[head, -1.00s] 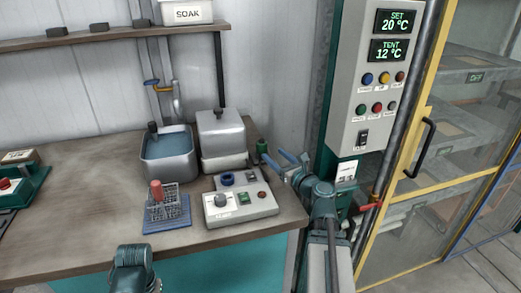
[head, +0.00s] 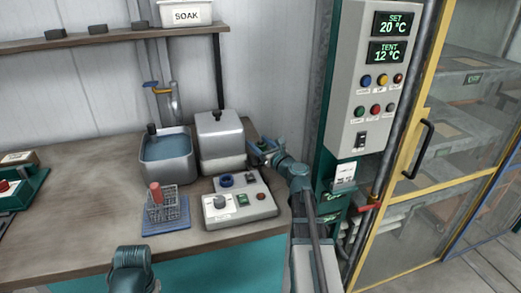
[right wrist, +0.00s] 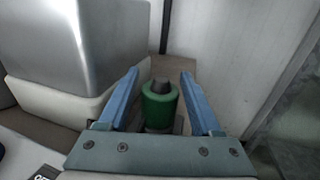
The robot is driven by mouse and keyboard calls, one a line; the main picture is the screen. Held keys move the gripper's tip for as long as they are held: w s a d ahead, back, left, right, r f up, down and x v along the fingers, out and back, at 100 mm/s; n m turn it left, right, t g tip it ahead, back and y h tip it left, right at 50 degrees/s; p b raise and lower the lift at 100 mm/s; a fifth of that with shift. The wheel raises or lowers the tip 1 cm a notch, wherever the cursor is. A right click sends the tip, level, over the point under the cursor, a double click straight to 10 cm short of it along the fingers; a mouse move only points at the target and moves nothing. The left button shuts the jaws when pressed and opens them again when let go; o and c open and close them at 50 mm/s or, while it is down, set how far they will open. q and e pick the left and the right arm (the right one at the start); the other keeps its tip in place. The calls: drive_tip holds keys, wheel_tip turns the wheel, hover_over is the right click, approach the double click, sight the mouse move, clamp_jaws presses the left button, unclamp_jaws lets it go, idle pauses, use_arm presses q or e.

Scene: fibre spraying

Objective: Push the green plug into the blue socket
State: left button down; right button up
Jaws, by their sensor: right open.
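The green plug (right wrist: 159,105), an upright cylinder with a dark top, shows between the two blue fingers of my right gripper (right wrist: 159,74) in the right wrist view. The fingers are apart, with gaps on both sides of the plug. In the head view my right gripper (head: 257,152) is at the table's back right, beside the metal box, and mostly hides the plug. The blue socket (head: 227,180) is a ring on top of the grey control box (head: 240,204), left of and nearer than the gripper. A left arm link shows at the bottom; its fingers are out of view.
A lidded metal box (head: 221,140) stands close left of the right gripper. A water basin (head: 168,158) and a rack with a red-topped tube (head: 160,207) stand further left. A control cabinet (head: 368,75) rises to the right.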

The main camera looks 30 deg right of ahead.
drive_tip(key=shift+w, duration=1.2)
clamp_jaws()
